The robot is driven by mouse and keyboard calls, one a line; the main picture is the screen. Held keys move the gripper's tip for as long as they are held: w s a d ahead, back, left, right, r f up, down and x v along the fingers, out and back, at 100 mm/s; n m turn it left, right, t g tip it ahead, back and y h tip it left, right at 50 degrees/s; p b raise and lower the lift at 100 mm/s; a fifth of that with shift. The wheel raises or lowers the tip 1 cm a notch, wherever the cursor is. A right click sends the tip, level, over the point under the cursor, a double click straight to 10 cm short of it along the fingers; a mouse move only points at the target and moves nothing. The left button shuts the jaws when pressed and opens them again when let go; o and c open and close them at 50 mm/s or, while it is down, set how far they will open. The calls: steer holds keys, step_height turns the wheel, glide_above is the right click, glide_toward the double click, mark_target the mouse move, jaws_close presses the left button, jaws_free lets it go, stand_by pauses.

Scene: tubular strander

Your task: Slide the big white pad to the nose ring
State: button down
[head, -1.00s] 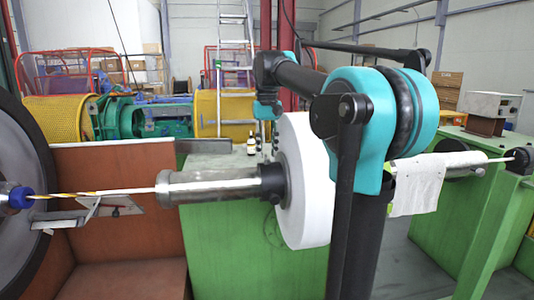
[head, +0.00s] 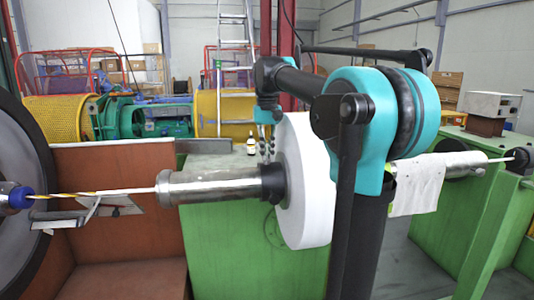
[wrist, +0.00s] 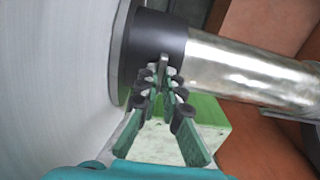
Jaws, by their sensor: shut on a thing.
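The big white pad (head: 308,190) is a thick upright disc around the bright metal shaft (head: 210,187) in the head view. Its pale face (wrist: 50,70) fills the left of the wrist view. A dark collar (wrist: 158,48) sits on the shaft beside a thin grey flange at the pad's face. I cannot tell for sure which part is the nose ring. My gripper (wrist: 163,66) comes in from above, and its fingers converge on a small grey tab against the dark collar. In the head view my gripper (head: 268,150) is partly hidden beside the pad's upper edge.
A thin rod with a yellow striped part (head: 75,195) runs left to a blue fitting (head: 18,198) by a large dark wheel. A white cloth (head: 418,185) hangs over the bar at right. A bottle (head: 251,145) stands on the green housing (head: 225,245) behind the shaft.

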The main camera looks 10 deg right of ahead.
steer(key=shift+n, duration=1.6)
steer(key=a, duration=1)
steer(key=c, duration=1.7)
jaws_free()
steer(key=shift+r, duration=0.15)
step_height(320, 180, up, 12)
steer(key=shift+f, duration=0.15)
